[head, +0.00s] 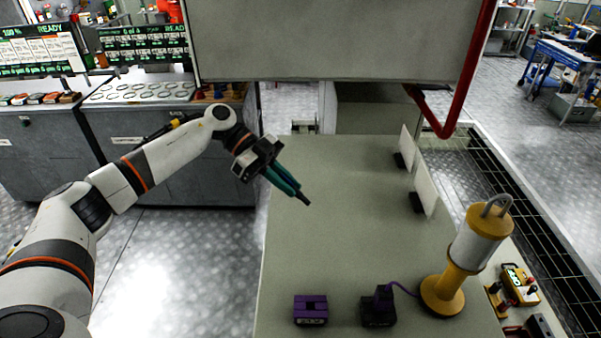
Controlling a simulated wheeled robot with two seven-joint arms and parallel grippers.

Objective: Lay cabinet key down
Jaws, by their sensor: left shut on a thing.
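My left gripper (304,199) reaches in from the left over the grey-green table (350,230). Its teal fingers are together, pointing down and to the right, above the table's left part. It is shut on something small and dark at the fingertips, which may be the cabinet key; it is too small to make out. I cannot tell whether it touches the table top. My right gripper is not in view.
A purple block (311,310), a dark block with a purple cord (378,308) and a yellow lantern (467,260) stand at the table's near side. Two pale upright plates (424,190) stand at right. A large grey panel (330,40) hangs behind. The table's middle is clear.

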